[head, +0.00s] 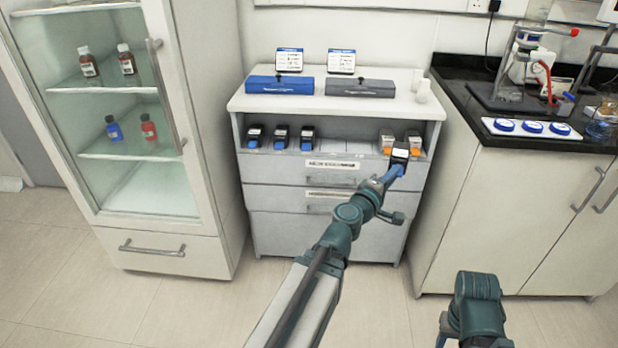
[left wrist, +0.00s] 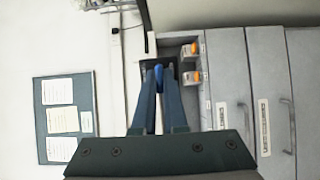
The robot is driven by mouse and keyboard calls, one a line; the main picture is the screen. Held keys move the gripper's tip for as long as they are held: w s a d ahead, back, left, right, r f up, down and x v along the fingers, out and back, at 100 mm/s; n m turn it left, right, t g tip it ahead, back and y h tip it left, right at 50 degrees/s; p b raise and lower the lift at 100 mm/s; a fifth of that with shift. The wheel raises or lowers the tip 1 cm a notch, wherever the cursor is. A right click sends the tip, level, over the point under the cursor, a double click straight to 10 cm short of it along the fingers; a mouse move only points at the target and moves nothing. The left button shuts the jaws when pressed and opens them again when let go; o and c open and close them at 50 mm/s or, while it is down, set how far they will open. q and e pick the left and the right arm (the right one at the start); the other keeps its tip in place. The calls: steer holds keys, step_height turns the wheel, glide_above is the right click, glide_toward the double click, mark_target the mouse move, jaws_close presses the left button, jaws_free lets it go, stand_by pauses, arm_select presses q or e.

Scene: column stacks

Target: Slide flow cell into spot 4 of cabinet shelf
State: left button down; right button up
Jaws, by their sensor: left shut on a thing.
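My left gripper (head: 393,174) is shut on a flow cell (head: 400,155) with a dark body and a pale top, held at the front of the cabinet shelf's right end. In the left wrist view, the fingers of the left gripper (left wrist: 160,78) close on a blue part of it. The cabinet shelf (head: 340,150) holds several other cells: three dark and blue ones (head: 281,137) at the left and two with orange parts (head: 386,140) at the right. The held cell appears just in front of the orange ones. My right arm shows at the bottom right; its fingers are mostly cut off.
Drawers (head: 325,195) lie below the shelf. A blue case (head: 280,85) and a grey case (head: 362,87) lie on the cabinet top (head: 310,103). A glass-door fridge (head: 185,110) stands left and a black counter (head: 460,95) right. The shelf's middle is clear.

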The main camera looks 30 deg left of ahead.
arm_select(q)
steer(key=s+a+f+n+y+b, duration=0.1)
steer(key=a+f+y+b, duration=0.1)
steer(key=a+f+b, duration=0.3)
steer(key=s+a+f+n+y+b, duration=0.1)
steer(key=a+f+b, duration=0.4)
steer(key=a, duration=0.7)
steer(key=shift+s+n+y, duration=0.4)
steer(key=shift+s+y, duration=0.3)
steer(key=shift+w, duration=0.15)
